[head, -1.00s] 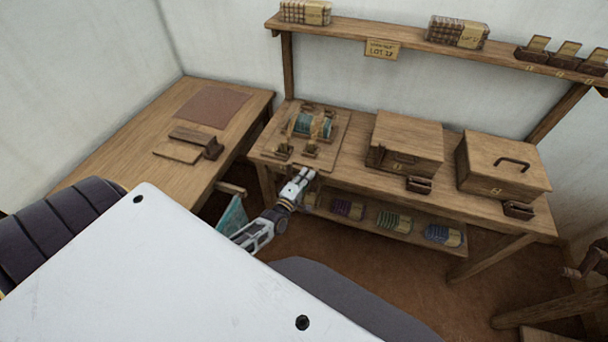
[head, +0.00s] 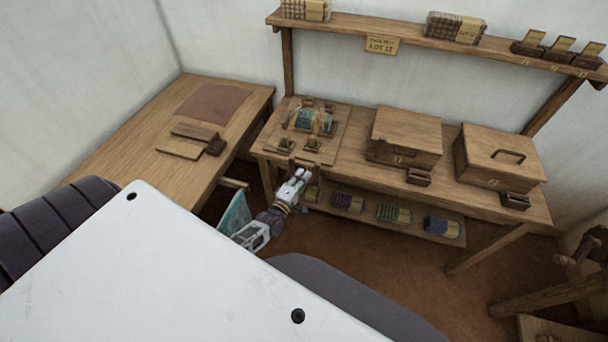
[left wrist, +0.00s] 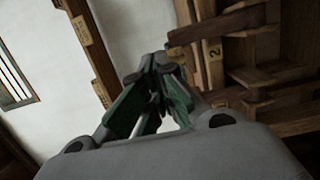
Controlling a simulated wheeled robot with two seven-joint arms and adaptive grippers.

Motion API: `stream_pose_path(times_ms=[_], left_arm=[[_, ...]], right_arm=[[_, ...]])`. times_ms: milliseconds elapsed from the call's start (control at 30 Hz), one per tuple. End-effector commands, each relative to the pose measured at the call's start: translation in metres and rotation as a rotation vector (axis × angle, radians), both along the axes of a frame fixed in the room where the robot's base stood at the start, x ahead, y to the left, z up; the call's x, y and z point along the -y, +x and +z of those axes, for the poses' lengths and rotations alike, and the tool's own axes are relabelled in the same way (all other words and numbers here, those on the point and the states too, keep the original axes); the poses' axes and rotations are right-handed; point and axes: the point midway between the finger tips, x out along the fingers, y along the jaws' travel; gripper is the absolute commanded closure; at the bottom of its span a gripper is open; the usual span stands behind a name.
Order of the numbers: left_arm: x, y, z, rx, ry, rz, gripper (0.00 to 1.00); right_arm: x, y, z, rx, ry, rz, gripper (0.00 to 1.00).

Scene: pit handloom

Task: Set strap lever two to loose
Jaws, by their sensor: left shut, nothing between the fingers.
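The strap rig (head: 340,142) is a wooden board on the back bench, with a teal bundle (head: 312,120) under straps and small wooden lever mounts (head: 312,145) along its front. In the left wrist view a tag marked 2 (left wrist: 214,50) sits on wooden parts at the right. A wooden bar end (left wrist: 187,36) lies just right of my fingertips; I cannot tell whether they touch or how the lever is set. My left gripper (head: 305,173) is shut and empty at the bench's front edge, and also shows in the left wrist view (left wrist: 157,62). My right gripper is not in view.
A wooden box (head: 408,130) and a handled chest (head: 500,155) stand right of the rig. A lower shelf (head: 366,218) holds several cloth bundles. A side table (head: 120,150) stands at the left. A shelf (head: 375,27) hangs above.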

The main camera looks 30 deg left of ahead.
Motion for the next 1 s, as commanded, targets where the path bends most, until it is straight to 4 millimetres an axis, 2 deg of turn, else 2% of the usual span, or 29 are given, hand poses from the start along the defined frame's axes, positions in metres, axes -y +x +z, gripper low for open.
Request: stream_pose_path(times_ms=[700,1000], left_arm=[[0.001,-0.056,0.018,-0.001,0.001,0.000,1.00],[0.002,-0.071,0.023,0.000,0.000,0.000,1.00]], right_arm=[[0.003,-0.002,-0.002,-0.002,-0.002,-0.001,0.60],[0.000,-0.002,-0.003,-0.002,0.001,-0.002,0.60]])
